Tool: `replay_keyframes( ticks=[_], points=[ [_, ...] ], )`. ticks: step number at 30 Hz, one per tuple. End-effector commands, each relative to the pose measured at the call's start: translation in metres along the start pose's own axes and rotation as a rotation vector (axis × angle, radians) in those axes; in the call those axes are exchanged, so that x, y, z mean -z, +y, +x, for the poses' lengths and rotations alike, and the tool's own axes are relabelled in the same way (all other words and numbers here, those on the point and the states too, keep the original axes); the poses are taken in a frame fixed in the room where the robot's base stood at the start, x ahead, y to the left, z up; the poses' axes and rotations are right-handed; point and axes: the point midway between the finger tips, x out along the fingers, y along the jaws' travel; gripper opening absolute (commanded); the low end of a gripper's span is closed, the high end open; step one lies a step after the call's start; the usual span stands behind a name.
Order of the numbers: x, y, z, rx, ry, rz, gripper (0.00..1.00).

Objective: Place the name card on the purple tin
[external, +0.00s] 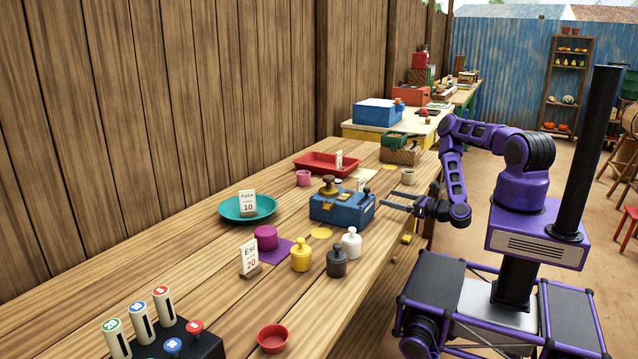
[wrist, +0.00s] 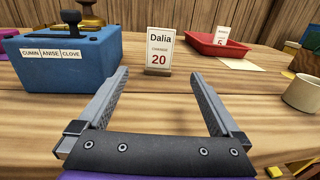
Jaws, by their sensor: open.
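A white name card reading Dalia 20 (wrist: 160,48) stands upright in a small base on the wooden table, straight ahead of my gripper in the wrist view. In the external view it is mostly hidden behind the blue box. My gripper (external: 388,201) is open and empty at the table's right edge; its fingers (wrist: 160,75) point toward the card, with the card beyond the tips. The purple tin (external: 266,238) stands on a purple mat (external: 279,251), beyond the blue box from my gripper. Another card, Esi 20 (external: 249,256), stands beside the tin.
The blue box (external: 342,209) with a brass weight is close left of my gripper. A teal plate (external: 262,210) holds a Felix card. A red tray (external: 315,160) holds another card. A cream cup (wrist: 303,93) stands right. Yellow, white and dark weights stand near the front edge.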

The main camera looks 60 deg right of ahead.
Motion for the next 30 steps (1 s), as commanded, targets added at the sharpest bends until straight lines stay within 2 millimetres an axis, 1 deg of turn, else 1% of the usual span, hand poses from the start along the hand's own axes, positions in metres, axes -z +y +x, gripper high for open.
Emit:
replay_keyframes(
  ticks=[1, 10, 12, 15, 18, 21, 26, 30],
  points=[
    [0.003, 0.001, 0.007, -0.003, -0.007, -0.003, 1.0],
    [0.002, 0.002, 0.032, -0.004, -0.006, -0.004, 1.0],
    [-0.001, 0.0, 0.05, 0.0, -0.009, -0.003, 1.0],
    [-0.003, 0.001, 0.071, 0.0, -0.007, -0.003, 1.0],
    [-0.002, 0.001, 0.087, 0.0, -0.004, -0.001, 1.0],
    [-0.001, 0.001, 0.098, -0.001, -0.003, 0.0, 1.0],
    [-0.001, 0.001, 0.108, 0.0, -0.002, 0.0, 1.0],
    [-0.003, 0.002, 0.128, -0.002, -0.004, -0.002, 1.0]
  ],
)
